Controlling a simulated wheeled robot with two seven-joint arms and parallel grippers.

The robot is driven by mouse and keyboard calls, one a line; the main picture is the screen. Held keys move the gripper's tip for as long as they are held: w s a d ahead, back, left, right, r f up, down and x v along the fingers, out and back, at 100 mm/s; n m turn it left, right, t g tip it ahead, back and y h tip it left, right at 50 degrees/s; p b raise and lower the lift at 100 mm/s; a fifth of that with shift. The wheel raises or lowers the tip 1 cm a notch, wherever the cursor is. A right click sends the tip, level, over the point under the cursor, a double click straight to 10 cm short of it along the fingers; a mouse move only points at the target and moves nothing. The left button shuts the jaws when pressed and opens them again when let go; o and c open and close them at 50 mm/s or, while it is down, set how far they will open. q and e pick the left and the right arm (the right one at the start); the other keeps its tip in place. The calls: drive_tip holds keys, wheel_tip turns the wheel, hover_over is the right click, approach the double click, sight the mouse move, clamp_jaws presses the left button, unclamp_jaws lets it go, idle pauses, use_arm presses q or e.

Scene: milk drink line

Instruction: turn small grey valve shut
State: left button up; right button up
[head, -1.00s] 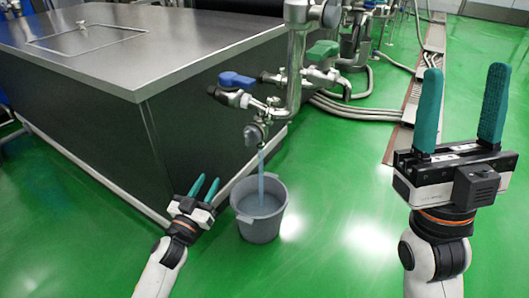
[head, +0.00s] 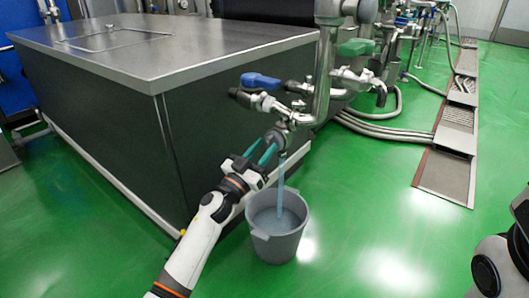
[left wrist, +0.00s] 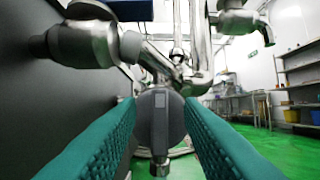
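The small grey valve (head: 276,139) sits low on the steel pipework, above the bucket. In the left wrist view its round grey body and short handle (left wrist: 160,125) point down between my fingers. My left gripper (head: 262,152) is open, its teal fingers to either side of the valve; gaps show between the fingers and the handle. Bluish liquid (head: 281,178) runs from the valve's outlet into the grey bucket (head: 277,240). Only the edge of my right gripper's body shows at the right edge of the head view; its fingers are out of frame.
A blue-handled valve (head: 262,81) and a green-handled valve (head: 355,47) sit higher on the pipes. A large steel-topped cabinet (head: 180,45) stands close at the left. Hoses (head: 375,128) lie behind. The green floor (head: 400,215) at the right is open.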

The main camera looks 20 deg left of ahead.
use_arm(q)
drive_tip(key=shift+w+d+r, duration=0.15)
drive_tip(key=shift+w+r, duration=0.1)
drive_tip(key=shift+w, duration=0.2)
clamp_jaws()
